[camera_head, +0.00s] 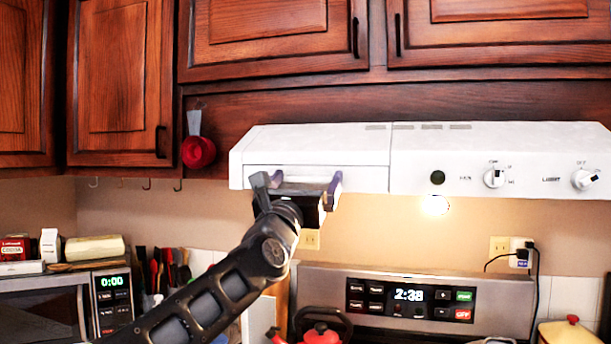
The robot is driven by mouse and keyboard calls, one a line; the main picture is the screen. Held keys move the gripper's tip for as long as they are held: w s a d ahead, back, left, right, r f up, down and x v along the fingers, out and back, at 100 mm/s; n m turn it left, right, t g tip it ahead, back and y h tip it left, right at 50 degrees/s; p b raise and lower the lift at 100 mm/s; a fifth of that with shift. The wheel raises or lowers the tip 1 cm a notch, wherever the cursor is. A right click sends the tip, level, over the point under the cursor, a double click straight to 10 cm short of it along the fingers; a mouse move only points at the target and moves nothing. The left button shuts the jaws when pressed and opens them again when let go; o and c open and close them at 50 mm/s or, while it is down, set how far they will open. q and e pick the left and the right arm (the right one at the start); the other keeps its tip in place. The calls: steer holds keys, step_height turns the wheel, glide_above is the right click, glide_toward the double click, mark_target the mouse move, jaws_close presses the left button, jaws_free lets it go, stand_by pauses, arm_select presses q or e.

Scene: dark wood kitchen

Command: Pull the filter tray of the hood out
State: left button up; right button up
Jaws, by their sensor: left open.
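The white hood (420,150) hangs under the dark wood cabinets. Its filter tray (350,178) is the white front panel at the hood's left half, with a light handle bar near its lower edge. My left gripper (298,184) is open, its two fingers spread to either side of the handle area, just in front of the tray. The gripper body hides part of the tray's lower edge, and I cannot tell whether the fingers touch it. My right gripper is not in view.
A stove panel (410,300) stands below the hood, with a red kettle (320,335) in front of it. A microwave (45,310) and utensils (165,270) are at the lower left. A red measuring cup (198,152) hangs left of the hood. Air under the hood's right half is clear.

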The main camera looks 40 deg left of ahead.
arm_select(q)
steer(key=c, duration=1.8)
